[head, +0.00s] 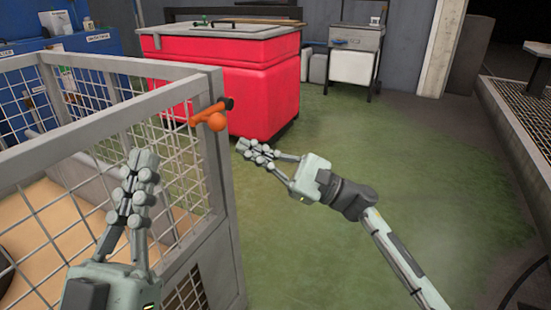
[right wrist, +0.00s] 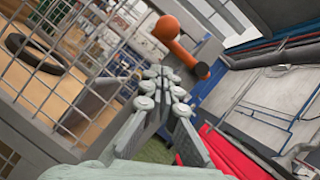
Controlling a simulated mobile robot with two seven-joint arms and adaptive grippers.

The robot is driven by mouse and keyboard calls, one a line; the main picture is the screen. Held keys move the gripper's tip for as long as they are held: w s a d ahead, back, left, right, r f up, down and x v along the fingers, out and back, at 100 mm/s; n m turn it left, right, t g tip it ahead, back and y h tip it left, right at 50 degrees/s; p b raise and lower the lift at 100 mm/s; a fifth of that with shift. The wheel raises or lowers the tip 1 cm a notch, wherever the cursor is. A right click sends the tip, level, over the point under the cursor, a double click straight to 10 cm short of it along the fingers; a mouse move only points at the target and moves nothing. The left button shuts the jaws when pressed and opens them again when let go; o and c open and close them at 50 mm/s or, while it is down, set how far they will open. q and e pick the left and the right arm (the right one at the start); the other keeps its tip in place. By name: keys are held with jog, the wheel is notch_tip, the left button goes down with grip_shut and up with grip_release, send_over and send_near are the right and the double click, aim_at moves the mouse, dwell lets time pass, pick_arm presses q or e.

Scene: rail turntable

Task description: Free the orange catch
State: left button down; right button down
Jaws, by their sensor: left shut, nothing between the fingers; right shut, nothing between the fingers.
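The orange catch (head: 208,117) sits at the top corner of the grey mesh cage, with a rounded orange knob and a dark end. It also shows in the right wrist view (right wrist: 171,34), above and beyond the fingertips. My right gripper (head: 243,147) is shut and empty, to the right of the catch and a little below it in the head view, apart from it. Its fingers also show in the right wrist view (right wrist: 160,75). My left gripper (head: 140,160) is shut and empty, upright in front of the cage mesh, left of the catch.
The grey mesh cage (head: 130,112) fills the left, with its corner post (head: 218,175) under the catch. A red bin (head: 235,75) stands behind it. A white cabinet (head: 353,65) is at the back. The green floor (head: 400,150) on the right is clear. A tyre (right wrist: 35,54) lies beyond the mesh.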

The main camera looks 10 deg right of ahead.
pick_arm(q)
jog(key=shift+w+d+f+g+p, duration=0.15)
jog(key=shift+w+d+f+g, duration=0.15)
jog(key=shift+f+g, duration=0.2)
jog(key=shift+w+d+f+g+p, duration=0.15)
jog(key=shift+w+f+g, duration=0.15)
jog(key=shift+g, duration=0.2)
pick_arm(e)
jog(key=shift+s+a+r, duration=0.25)
jog(key=shift+a+r, duration=0.2)
jog(key=shift+r, duration=0.3)
jog(key=shift+s+a+r, duration=0.2)
jog(key=shift+a+r, duration=0.25)
jog(key=shift+r, duration=0.3)
pick_arm(q)
jog(key=shift+s+f, duration=0.1)
jog(key=shift+s, duration=0.05)
